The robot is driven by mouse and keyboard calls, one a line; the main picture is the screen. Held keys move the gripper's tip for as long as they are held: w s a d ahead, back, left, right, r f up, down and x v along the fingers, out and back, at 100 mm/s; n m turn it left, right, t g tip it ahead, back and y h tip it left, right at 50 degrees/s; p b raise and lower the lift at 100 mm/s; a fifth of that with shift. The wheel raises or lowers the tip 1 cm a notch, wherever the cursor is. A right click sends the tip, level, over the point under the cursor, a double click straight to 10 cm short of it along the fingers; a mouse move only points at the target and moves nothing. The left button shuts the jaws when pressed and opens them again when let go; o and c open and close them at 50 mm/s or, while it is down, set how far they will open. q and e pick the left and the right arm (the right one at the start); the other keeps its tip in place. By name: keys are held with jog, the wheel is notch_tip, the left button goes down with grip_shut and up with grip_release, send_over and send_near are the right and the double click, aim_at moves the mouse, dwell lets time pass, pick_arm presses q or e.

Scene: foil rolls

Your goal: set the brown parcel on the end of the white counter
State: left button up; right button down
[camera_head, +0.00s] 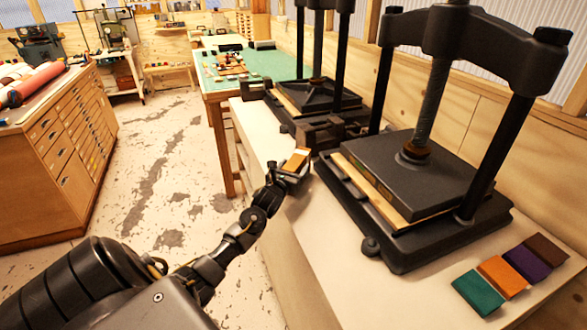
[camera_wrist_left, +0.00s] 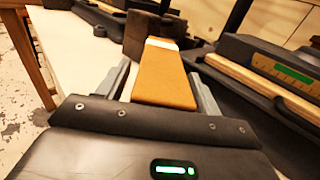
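The brown parcel (camera_head: 297,159), an orange-brown block with a white band at its far end, is over the near white counter (camera_head: 270,143) beside the presses. In the left wrist view the parcel (camera_wrist_left: 163,78) lies lengthwise between the fingers of my left gripper (camera_wrist_left: 160,82). A narrow gap shows beside the left finger, and the right finger is close to the parcel's side. In the head view my left gripper (camera_head: 290,172) is around the parcel's near end. I cannot tell whether its underside touches the counter. My right gripper is out of view.
A large black press (camera_head: 410,170) stands to the right, another press (camera_head: 318,95) behind. Dark blocks (camera_head: 330,132) are just beyond the parcel. Several coloured swatches (camera_head: 502,277) lie at the front right. A green-topped table (camera_head: 235,72) stands farther back. Bare counter shows near the gripper.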

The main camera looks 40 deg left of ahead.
pick_arm(q)
jog(key=shift+r, duration=0.15)
jog(key=b+v, duration=0.2)
jog(key=v, duration=1)
